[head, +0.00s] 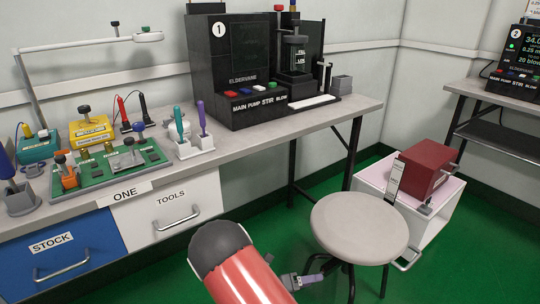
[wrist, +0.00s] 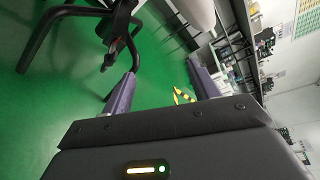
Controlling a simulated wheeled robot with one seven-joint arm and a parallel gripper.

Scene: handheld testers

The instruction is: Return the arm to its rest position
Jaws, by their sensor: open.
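My gripper (wrist: 161,70) shows in the wrist view with its two purple fingers wide apart and nothing between them. Green floor lies behind the gap. In the head view, my gripper (head: 314,279) is low at the bottom, beside the stool's legs and below its seat. My red arm link with a dark rounded end (head: 222,245) rises from the bottom edge in front of the drawers. Most of the rest of my arm is out of view.
A round grey stool (head: 358,228) stands right of my arm. The workbench (head: 240,140) carries a black tester (head: 240,60), a green board (head: 110,170) and tool holders. A white cart (head: 440,226) with a red box (head: 432,170) is at right. Green floor is open beneath the bench.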

